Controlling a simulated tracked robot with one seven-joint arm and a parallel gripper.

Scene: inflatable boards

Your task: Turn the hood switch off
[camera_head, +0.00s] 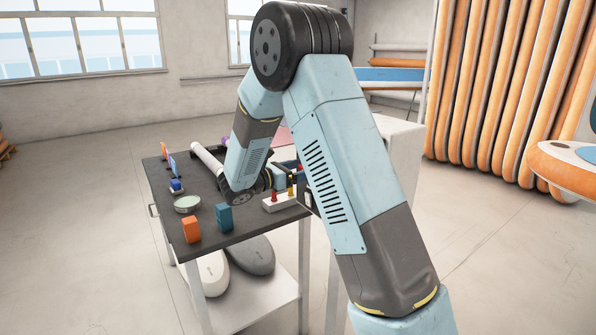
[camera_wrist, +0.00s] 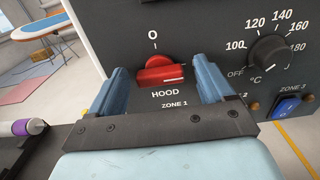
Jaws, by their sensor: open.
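The red hood switch (camera_wrist: 160,72) is a rotary knob on a dark panel (camera_wrist: 205,25), above the label HOOD in the wrist view. Its white pointer line points right, away from the O mark above the knob. My gripper (camera_wrist: 162,66) is open, with one blue finger to the left of the knob and one to the right. A gap shows on the left; whether the right finger touches the knob I cannot tell. In the head view my arm hides the switch and most of the gripper.
A temperature dial (camera_wrist: 268,54) and a blue rocker switch (camera_wrist: 288,107) sit right of the hood switch. On the dark table (camera_head: 250,222) are an orange block (camera_head: 192,230), a blue block (camera_head: 224,217), a round dish (camera_head: 187,203) and a white roll (camera_head: 206,159).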

